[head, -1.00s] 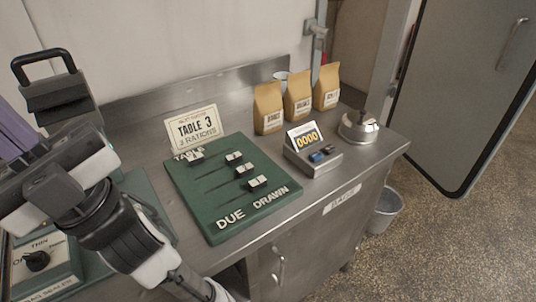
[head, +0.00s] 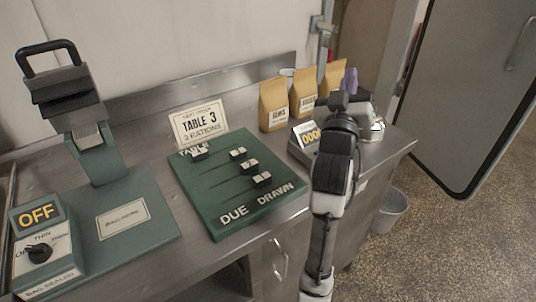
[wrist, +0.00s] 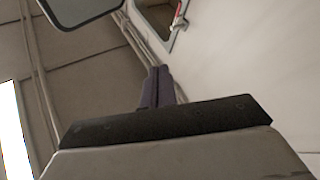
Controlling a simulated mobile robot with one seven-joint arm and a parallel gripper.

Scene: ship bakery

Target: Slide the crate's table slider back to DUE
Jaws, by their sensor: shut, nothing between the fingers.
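A green slider board (head: 215,209) lies on the counter, with DUE at its front left and DRAWN at its front right. Three pale knobs, the back one (head: 238,153), the middle one (head: 249,166) and the front one (head: 262,179), sit at the DRAWN side of their dark tracks. Another pale knob (head: 199,153) is at the back left, beside partly hidden TABLE lettering. My gripper (head: 348,80) is shut and empty, raised right of the board and apart from it. Its purple fingers (wrist: 157,87) also show in the wrist view. I cannot make out a crate.
A TABLE 3 card (head: 199,122) stands behind the board. Paper bags (head: 274,105) stand at the back. My arm partly hides a counter display (head: 306,134) and a metal bell (head: 372,128). A bag sealer (head: 68,105) stands at left. A bucket (head: 390,213) is on the floor.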

